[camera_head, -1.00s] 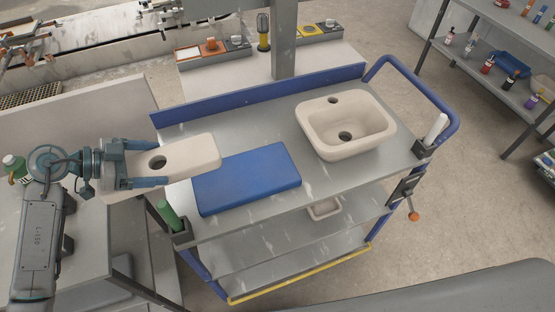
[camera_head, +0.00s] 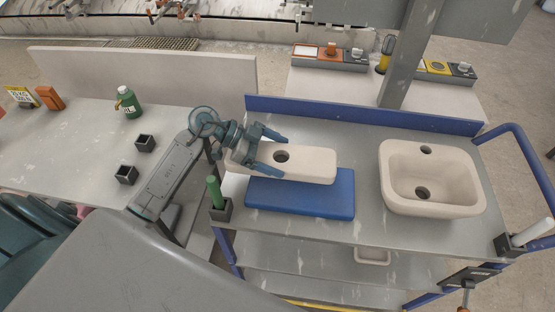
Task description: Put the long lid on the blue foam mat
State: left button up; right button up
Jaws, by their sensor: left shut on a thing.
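The long lid (camera_head: 312,164) is a cream slab with a round hole, held level by my left gripper (camera_head: 277,152). The gripper's two fingers lie along the lid's two long sides, near its left end. The blue foam mat (camera_head: 300,197) lies flat on the cart's top shelf. The lid overlaps the mat's far part in the picture; I cannot tell whether it touches the mat or hovers above it. My right gripper is not in view.
A cream basin (camera_head: 432,178) stands on the cart (camera_head: 367,150) right of the mat. A green rod in a black holder (camera_head: 220,208) is at the cart's left corner. A blue rail (camera_head: 350,115) runs along the back. A grey table (camera_head: 75,150) is at the left.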

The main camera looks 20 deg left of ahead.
aim_at(276, 160)
pick_arm(q)
notch_tip(276, 160, down, 2)
jog(key=shift+f, duration=0.15)
jog(key=shift+f+p, duration=0.3)
jog(key=shift+f, duration=0.1)
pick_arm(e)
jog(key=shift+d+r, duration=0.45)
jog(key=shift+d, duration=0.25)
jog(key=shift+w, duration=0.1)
